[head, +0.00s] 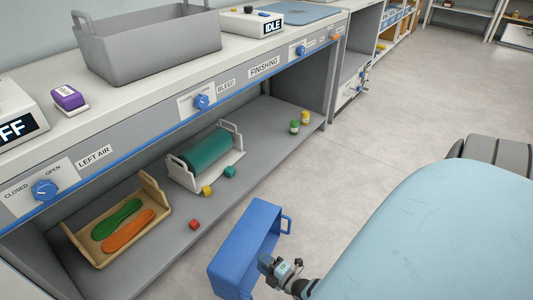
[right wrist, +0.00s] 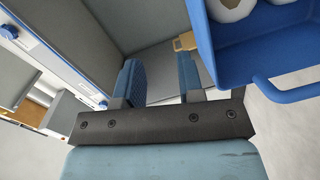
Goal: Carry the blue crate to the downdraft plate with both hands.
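The blue crate (head: 259,218) is at the bottom middle of the head view, in front of the lower shelf, with a loop handle on its right end. What it rests on is hidden. In the right wrist view the crate (right wrist: 236,60) is at the upper right, with white rounded things inside. My right gripper (head: 281,268) is beside the crate's right side in the head view. In the wrist view its fingers (right wrist: 160,84) are apart with nothing between them, left of the crate. A flat blue-grey plate (head: 288,13), perhaps the downdraft plate, lies on the bench top. My left gripper is out of view.
A grey bin (head: 150,50) and a purple-topped block (head: 68,97) stand on the bench. The lower shelf (head: 265,150) holds a wooden tray (head: 157,188) with green and orange insoles, a teal roll (head: 208,152) and several small coloured pieces. Open floor (head: 400,110) lies to the right.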

